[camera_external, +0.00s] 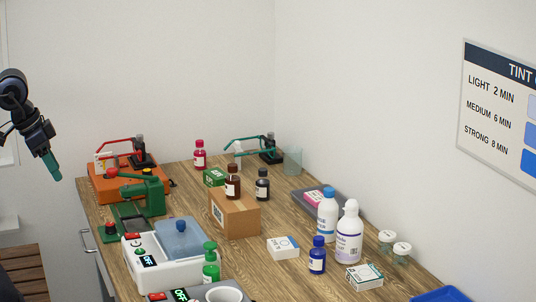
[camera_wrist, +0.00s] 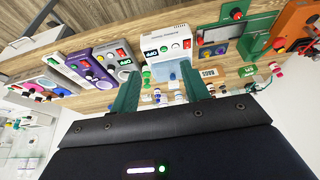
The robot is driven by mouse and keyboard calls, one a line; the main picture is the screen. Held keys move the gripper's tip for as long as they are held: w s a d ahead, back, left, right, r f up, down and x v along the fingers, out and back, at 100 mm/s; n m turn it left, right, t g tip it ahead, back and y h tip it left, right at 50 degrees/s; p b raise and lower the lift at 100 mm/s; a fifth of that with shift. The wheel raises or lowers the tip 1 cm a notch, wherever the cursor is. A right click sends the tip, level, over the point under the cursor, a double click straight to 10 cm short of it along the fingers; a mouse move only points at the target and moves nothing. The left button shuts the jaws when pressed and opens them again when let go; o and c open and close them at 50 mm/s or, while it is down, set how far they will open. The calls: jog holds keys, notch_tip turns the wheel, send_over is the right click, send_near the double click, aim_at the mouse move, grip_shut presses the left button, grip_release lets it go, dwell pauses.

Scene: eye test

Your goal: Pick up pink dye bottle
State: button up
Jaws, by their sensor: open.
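The pink dye bottle (camera_external: 200,158) stands upright at the back of the wooden bench, a deep pink bottle with a white label. In the wrist view a small pink-red bottle (camera_wrist: 275,67) at the right looks like the same one. My gripper (camera_external: 53,166) hangs in the air at the far left, beyond the bench's left edge and well apart from the bottle. In the wrist view its two green fingers (camera_wrist: 159,68) are spread open with nothing held between them.
An orange device (camera_external: 128,187) and a green press (camera_external: 140,200) stand left of the bottle. A green box (camera_external: 214,177), a cardboard box (camera_external: 236,216) with a brown bottle (camera_external: 232,185) on top, and a dark bottle (camera_external: 262,187) stand nearby. A glass beaker (camera_external: 292,162) is further right.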

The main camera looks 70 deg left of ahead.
dwell(0.3)
jog(key=o, duration=0.4)
